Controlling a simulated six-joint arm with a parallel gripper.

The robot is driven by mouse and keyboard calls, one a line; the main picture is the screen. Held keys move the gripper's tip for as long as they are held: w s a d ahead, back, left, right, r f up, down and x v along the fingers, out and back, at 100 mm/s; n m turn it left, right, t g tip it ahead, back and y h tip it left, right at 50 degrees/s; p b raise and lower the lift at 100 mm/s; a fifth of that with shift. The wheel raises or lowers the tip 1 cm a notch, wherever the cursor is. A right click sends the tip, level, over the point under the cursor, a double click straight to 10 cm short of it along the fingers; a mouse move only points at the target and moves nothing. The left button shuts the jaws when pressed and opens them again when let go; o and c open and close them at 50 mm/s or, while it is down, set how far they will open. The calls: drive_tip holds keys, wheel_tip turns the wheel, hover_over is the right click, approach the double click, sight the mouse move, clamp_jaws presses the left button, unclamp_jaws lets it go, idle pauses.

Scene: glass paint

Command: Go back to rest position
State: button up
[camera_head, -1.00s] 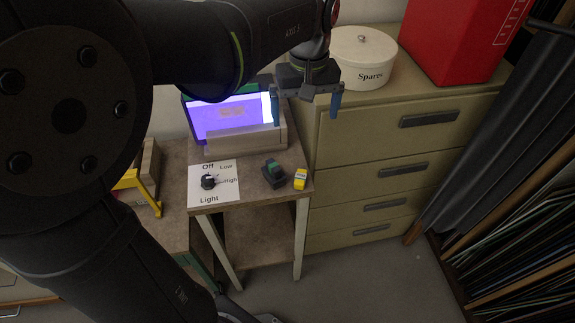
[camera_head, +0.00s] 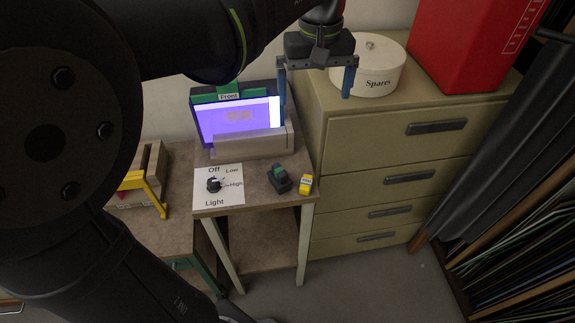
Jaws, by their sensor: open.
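My gripper (camera_head: 316,88) hangs in the upper middle of the head view. Its two blue fingers point down and stand wide apart, with nothing between them. It is in front of the drawer cabinet and the round white box, to the right of the lit purple panel (camera_head: 240,120). My large dark arm fills the left and top of the view and hides part of the wall and the left side.
A small table (camera_head: 258,195) holds a light dial (camera_head: 213,185), a green-and-black item (camera_head: 279,179) and a yellow item (camera_head: 305,184). A drawer cabinet (camera_head: 350,145) bears the "Spares" box (camera_head: 370,72) and a red container (camera_head: 470,50). A rack stands right; grey floor is clear.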

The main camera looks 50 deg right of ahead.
drive_tip(key=shift+r, duration=1.55)
wheel_tip(320, 180, down, 10)
wheel_tip(320, 180, up, 8)
drive_tip(key=shift+f, duration=0.15)
